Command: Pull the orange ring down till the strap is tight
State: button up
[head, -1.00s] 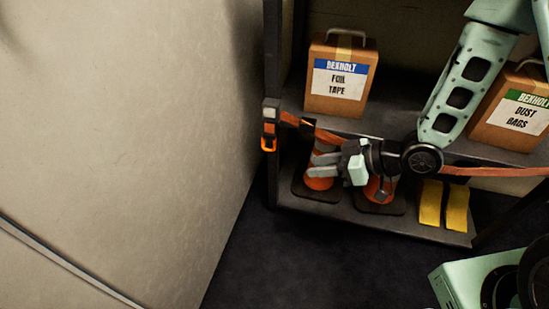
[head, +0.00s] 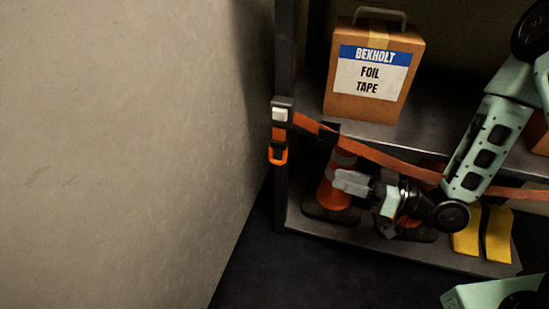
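The orange ring (head: 278,155) hangs at the lower end of a buckle (head: 281,114) on the left post of the shelf rack. The buckle has a pale square face. The orange strap (head: 375,155) runs from the buckle to the right across the rack front and looks to sag in the middle. My gripper (head: 346,184) is to the right of the ring and a little lower, clear of it, below the strap and in front of a traffic cone. Its grey fingers point left, overlap in this view, and no held thing shows. The gap between them cannot be made out.
A foil tape box (head: 373,105) stands on the upper shelf behind the strap. A traffic cone (head: 338,160) stands on the lower shelf, with another partly hidden behind my gripper. Yellow pieces (head: 497,235) lie to the right. A pale wall (head: 120,150) is close on the left.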

aim_at(280, 163)
jog(key=b+x, duration=0.5)
jog(key=x, duration=1)
jog(key=shift+a+f+b, duration=0.15)
jog(key=shift+a+b, duration=0.1)
jog(key=shift+b, duration=0.05)
jog(key=shift+w+a, duration=0.3)
jog(key=shift+a, duration=0.3)
